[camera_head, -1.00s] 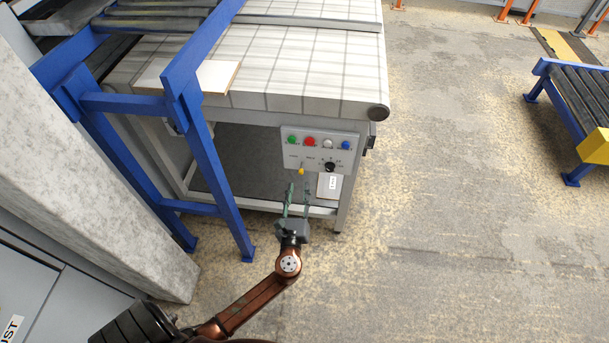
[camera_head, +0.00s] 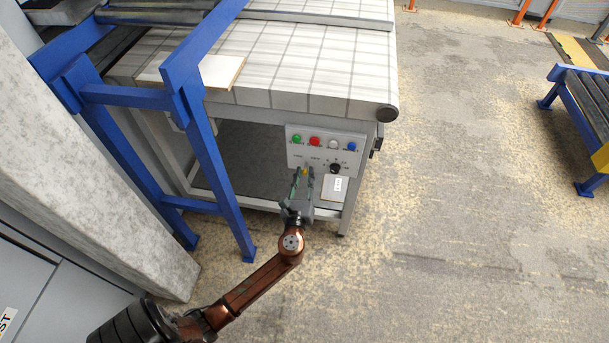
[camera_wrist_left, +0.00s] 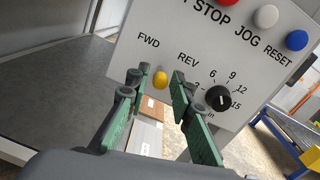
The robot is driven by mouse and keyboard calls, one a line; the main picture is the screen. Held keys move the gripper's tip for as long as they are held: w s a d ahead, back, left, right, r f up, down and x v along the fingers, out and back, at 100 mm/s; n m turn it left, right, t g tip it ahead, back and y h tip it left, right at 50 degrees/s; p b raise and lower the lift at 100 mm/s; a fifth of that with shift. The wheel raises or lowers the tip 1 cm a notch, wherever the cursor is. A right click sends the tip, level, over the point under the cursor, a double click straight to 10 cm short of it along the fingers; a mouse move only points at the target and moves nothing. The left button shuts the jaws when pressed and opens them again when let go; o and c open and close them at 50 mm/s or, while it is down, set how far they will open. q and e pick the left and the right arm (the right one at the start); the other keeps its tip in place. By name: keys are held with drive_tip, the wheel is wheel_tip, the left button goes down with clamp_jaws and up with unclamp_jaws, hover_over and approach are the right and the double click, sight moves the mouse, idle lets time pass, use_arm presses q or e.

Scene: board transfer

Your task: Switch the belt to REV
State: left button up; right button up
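The yellow selector switch (camera_wrist_left: 160,80) is on the grey control panel (camera_head: 298,157), below and between the FWD and REV labels. I cannot tell which label it points to. My left gripper (camera_head: 303,174) is in front of the panel. In the left wrist view its green fingers stand apart, one on each side of the switch, with gaps visible. It is open and holds nothing. In the head view the fingers partly hide the switch. The belt (camera_head: 310,70) is white with grey grid lines. My right gripper is out of view.
A black dial (camera_wrist_left: 219,98) sits right of the switch. Green, red, white and blue buttons line the panel top. A pale board (camera_head: 222,72) lies on the belt's left part. A blue frame (camera_head: 215,175) stands left of the panel.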

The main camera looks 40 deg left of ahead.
use_arm(q)
clamp_jaws()
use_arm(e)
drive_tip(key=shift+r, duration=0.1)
use_arm(q)
drive_tip(key=n+g+y, duration=0.1)
drive_tip(key=w+d+n+g+y+p, duration=0.1)
drive_tip(key=y, duration=0.1)
drive_tip(key=shift+r+n+g, duration=0.1)
drive_tip(key=shift+n+g, duration=0.2)
drive_tip(key=shift+g, duration=0.1)
drive_tip(key=shift+w+d+n+g+y, duration=0.15)
drive_tip(key=shift+n+g+y, duration=0.65)
drive_tip(key=shift+g+y, duration=0.1)
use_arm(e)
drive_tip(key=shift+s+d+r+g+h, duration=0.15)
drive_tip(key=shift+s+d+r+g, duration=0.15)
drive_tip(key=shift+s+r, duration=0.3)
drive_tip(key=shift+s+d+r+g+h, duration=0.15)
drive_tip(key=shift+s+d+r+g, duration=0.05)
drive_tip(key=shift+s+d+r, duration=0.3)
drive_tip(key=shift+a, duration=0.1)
use_arm(q)
drive_tip(key=shift+o, duration=1.6)
unclamp_jaws()
drive_tip(key=v, duration=1.2)
